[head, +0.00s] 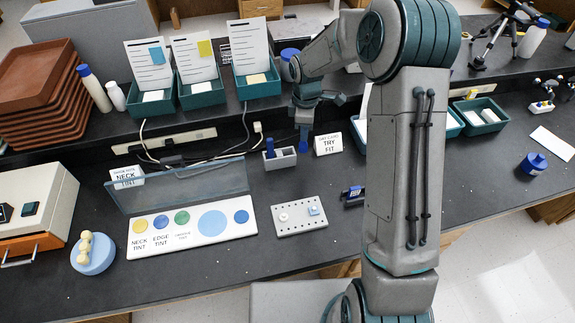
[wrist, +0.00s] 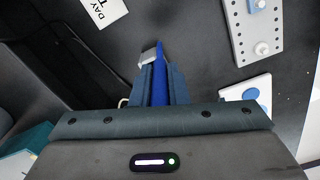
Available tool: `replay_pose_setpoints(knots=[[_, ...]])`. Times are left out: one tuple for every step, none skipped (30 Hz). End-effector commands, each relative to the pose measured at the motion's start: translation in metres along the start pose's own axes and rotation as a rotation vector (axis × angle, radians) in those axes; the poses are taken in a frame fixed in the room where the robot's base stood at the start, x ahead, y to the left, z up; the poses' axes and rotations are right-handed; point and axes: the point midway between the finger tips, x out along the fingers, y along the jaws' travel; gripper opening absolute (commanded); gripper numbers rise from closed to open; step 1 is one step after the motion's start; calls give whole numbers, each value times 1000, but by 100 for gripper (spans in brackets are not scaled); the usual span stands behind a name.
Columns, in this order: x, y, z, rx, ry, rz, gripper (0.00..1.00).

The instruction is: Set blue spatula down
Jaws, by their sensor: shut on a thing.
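My gripper (head: 303,119) is above the back part of the dark counter, pointing down. It is shut on the blue spatula (head: 303,141), which hangs below the fingers. In the wrist view the blue spatula (wrist: 159,72) lies between the two fingers (wrist: 161,84). A small grey holder (head: 283,161) stands on the counter just left of and below the spatula, with a blue item (head: 270,147) upright at its left side. Whether the spatula's lower end touches anything is unclear. A grey piece (wrist: 147,57) shows beside the spatula; I cannot tell what it is.
A try-fit card (head: 328,144) stands right of the holder. A white tint palette (head: 152,244) with a raised clear lid (head: 180,187) is at front left. A perforated grey plate (head: 300,226) and a dark blue object (head: 353,195) lie in front. Teal boxes (head: 203,95) line the shelf.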

Motion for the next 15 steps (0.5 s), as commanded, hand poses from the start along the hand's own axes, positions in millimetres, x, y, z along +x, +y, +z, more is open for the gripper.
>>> replay_pose_setpoints(knots=[[0, 4, -8, -98, 2, 3, 0], [-3, 6, -12, -157, 2, 3, 0], [-5, 8, -17, -236, 2, 2, 0], [-8, 9, -21, -293, 3, 3, 0], [-9, 10, -25, -347, 3, 2, 0], [-12, 12, -30, -416, 5, 3, 0], [-14, 13, -33, -465, 5, 1, 0], [-16, 14, -35, -509, 6, 2, 0], [-18, 15, -39, -563, 7, 2, 0], [-19, 15, -41, -599, 7, 1, 0], [-21, 16, -43, -632, 7, 1, 0], [-23, 16, -46, -669, 8, 2, 0], [-24, 17, -47, -692, 8, 1, 0], [-24, 17, -48, -712, 9, 1, 0], [-25, 17, -49, -731, 9, 0, 0]])
